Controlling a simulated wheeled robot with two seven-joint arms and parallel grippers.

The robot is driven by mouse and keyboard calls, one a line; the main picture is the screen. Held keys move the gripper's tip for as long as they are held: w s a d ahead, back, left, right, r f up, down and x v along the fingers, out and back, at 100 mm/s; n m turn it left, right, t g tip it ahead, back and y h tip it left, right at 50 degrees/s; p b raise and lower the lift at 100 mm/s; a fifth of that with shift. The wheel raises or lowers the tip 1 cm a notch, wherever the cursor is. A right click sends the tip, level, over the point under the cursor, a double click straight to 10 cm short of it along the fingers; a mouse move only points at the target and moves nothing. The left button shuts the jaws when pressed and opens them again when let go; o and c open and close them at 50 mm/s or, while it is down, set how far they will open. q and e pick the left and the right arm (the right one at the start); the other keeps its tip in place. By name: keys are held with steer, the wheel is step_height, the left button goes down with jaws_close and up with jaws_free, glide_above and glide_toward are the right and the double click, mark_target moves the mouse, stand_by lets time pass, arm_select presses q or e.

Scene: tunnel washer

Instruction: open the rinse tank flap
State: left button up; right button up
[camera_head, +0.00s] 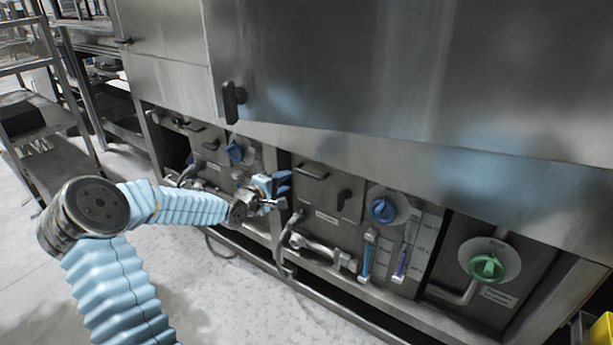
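A grey metal flap panel (318,199) sits low in the washer's front, with a dark bar handle (311,173), a black latch knob (343,199) and a small label too small to read. It appears shut. A similar panel (208,151) with a dark handle is further left; I cannot tell from the labels which is the rinse tank flap. My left gripper (286,182) is just left of the nearer panel, apart from its handle. Its blue fingers look spread, with nothing between them. It hides part of the frame behind it. My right gripper is out of view.
A blue dial (383,209) and a green dial (486,267) are to the right of the panel. Pipes (322,249) run below it. The large upper door has a black handle (232,101). Metal shelving (40,125) stands at left. The floor in front is clear.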

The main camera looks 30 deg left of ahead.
arm_select(q)
steer(key=x, duration=0.9)
steer(key=shift+w, duration=0.25)
steer(key=shift+d+f, duration=0.1)
steer(key=shift+f, duration=0.05)
jaws_close()
